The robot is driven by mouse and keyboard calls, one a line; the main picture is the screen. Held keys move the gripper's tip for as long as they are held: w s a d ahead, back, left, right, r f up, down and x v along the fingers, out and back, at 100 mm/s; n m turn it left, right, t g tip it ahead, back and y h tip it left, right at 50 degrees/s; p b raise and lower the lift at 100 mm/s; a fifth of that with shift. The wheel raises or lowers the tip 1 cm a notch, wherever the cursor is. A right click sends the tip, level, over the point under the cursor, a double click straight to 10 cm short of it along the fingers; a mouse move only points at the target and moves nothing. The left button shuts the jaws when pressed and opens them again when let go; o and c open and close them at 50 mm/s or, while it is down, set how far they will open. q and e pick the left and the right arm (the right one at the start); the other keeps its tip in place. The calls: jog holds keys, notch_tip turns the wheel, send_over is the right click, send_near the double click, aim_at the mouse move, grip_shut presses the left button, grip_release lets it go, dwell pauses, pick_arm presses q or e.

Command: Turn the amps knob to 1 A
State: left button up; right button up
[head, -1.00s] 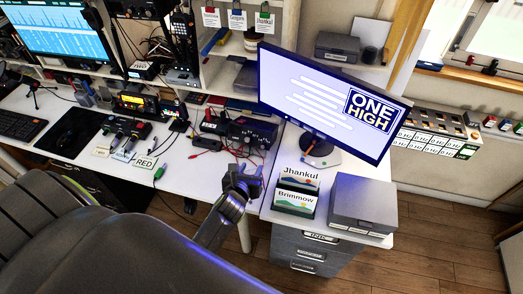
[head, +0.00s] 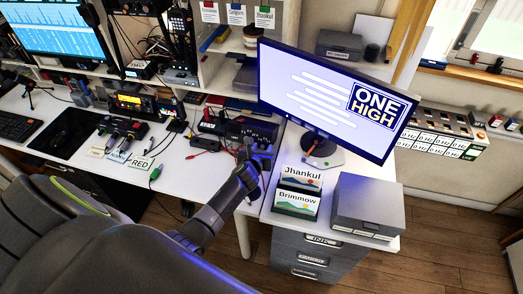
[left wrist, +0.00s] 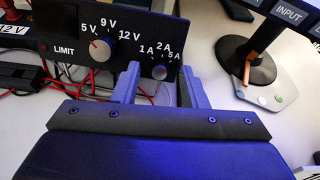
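The dark power supply (head: 238,126) stands at the back of the white desk in the head view. In the left wrist view its front panel (left wrist: 70,25) carries a larger volts knob (left wrist: 100,50) marked 5 V, 9 V and 12 V. The smaller amps knob (left wrist: 159,72) sits to its right, marked 1 A, 2 A and 5 A. I cannot tell its exact setting. My left gripper (left wrist: 160,72) is open in front of the panel, its fingers either side of the amps knob in the picture. Contact is not clear. My right gripper is not in view.
A monitor (head: 330,98) on a round-footed stand is just right of the supply. Red wires (left wrist: 83,82) hang from the panel's left part. Two name cards (head: 300,178) and a grey box (head: 368,205) are on the desk at right.

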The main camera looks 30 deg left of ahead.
pick_arm(q)
grip_shut()
jog(key=shift+n, duration=0.5)
jog(key=n, duration=0.4)
jog(key=shift+d+g+y, duration=0.1)
jog(key=shift+g+y, duration=0.2)
jog(key=n, duration=0.5)
jog(key=shift+r+n+g+p, duration=0.15)
jog(key=shift+n+g+p, duration=0.15)
jog(key=shift+n+p, duration=0.1)
jog(key=n, duration=0.5)
jog(key=shift+g+p, duration=0.35)
jog(key=shift+g, duration=0.05)
jog(key=n, duration=0.4)
jog(key=shift+w+r+g, duration=0.1)
jog(key=shift+g, duration=0.2)
jog(key=shift+n, duration=0.5)
